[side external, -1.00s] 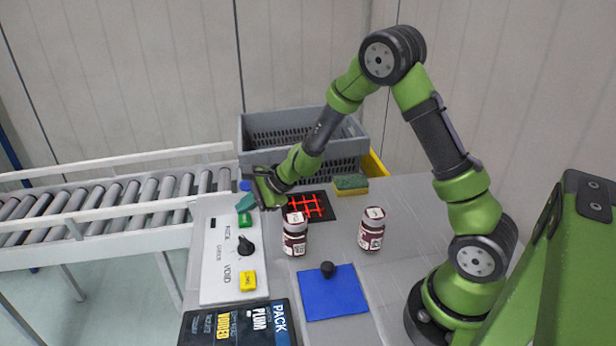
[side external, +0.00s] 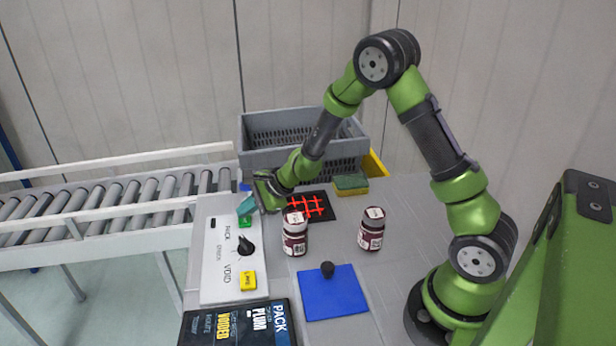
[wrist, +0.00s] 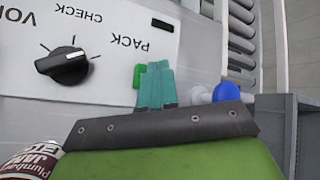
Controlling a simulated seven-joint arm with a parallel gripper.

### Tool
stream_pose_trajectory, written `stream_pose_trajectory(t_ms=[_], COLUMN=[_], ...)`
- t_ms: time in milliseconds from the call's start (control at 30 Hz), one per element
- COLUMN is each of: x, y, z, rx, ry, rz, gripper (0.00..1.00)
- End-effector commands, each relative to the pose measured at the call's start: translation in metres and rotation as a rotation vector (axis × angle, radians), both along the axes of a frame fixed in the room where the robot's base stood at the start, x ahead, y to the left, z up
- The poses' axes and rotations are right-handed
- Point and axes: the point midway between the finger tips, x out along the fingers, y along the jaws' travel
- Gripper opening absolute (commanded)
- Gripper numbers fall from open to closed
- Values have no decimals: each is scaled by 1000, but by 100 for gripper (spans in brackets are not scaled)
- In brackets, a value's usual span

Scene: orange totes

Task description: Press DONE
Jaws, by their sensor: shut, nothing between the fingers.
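A white control panel (side external: 212,262) lies along the left side of the table. It carries a green button (side external: 244,221) at its far end, a black knob (side external: 245,246) and a yellow button (side external: 248,281) at its near end. The lettering on both buttons is too small to read. My gripper (side external: 246,206) is shut and empty, its teal fingertips close above the green button. In the wrist view the fingertips (wrist: 155,83) partly cover the green button (wrist: 138,76); I cannot tell whether they touch it. The knob (wrist: 67,66) is beside the printed words CHECK and PACK.
Two dark jars (side external: 294,236) (side external: 371,229) stand right of the panel. A blue pad (side external: 335,300) with a black knob lies nearer. A grey crate (side external: 262,158), a sponge (side external: 350,184) and a red grid (side external: 318,198) are behind. A roller conveyor (side external: 110,200) is left.

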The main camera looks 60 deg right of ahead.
Motion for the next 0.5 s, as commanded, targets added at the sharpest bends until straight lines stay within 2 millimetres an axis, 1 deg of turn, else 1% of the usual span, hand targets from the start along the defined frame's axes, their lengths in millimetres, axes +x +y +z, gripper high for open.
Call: stream_pose_trajectory(t_ms=[500], x=[0], y=[0], z=[-7], rx=[0], ry=[1], rz=[1], gripper=[0])
